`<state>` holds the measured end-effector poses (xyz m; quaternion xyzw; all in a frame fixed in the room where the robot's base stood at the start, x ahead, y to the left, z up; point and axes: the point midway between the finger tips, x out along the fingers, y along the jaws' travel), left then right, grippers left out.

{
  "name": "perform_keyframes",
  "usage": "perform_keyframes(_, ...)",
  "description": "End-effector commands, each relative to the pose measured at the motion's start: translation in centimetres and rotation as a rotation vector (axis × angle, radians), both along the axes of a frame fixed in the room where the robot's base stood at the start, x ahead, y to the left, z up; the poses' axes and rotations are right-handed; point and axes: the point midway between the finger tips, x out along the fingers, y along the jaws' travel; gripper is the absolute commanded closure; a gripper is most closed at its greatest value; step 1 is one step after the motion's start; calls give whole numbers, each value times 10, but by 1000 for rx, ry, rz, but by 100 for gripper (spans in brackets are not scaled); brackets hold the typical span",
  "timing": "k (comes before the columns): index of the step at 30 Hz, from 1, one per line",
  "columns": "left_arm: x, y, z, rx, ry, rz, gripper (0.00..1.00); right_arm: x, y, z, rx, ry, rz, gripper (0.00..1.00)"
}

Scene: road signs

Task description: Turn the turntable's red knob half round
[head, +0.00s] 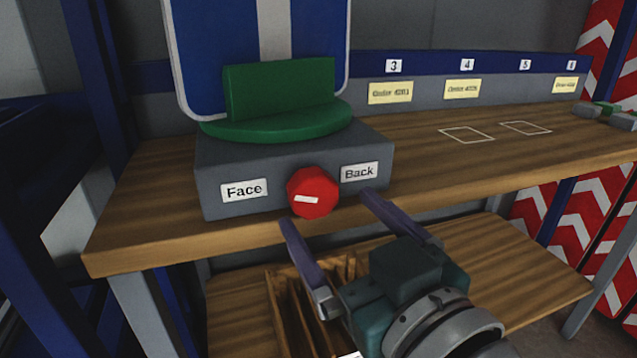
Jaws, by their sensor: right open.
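The red knob (313,191) sits on the front of the grey turntable base (230,161), between a "Face" label (244,190) and a "Back" label (359,172). A white mark on the knob lies nearly level. On top is a green round plate (280,125) with an upright green block (279,88); a blue sign (220,40) with a white stripe stands behind it. My right gripper (324,208) is open. Its two purple fingers point at the knob from the lower right, one tip near its lower left and one to its right. My left gripper is not in view.
The turntable stands on a wooden bench (140,228). A lower wooden shelf (500,258) holds slatted dividers (290,310). Two white outlined squares (466,135) on the bench are empty. Green and grey pieces (608,112) lie at the far right. A blue post (95,60) stands at left.

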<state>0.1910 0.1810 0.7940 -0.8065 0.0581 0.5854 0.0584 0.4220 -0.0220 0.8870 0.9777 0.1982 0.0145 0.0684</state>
Motion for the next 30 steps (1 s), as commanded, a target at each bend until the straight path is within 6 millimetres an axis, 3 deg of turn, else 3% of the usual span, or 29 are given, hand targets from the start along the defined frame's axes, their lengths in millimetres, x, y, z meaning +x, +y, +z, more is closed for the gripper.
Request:
perform_keyframes(7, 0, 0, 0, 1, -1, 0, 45, 29, 13, 0, 0, 0, 0, 4)
perform_keyframes(18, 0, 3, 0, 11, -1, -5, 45, 35, 15, 0, 0, 1, 0, 4)
perform_keyframes(30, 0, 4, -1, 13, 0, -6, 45, 35, 15, 0, 0, 1, -1, 48)
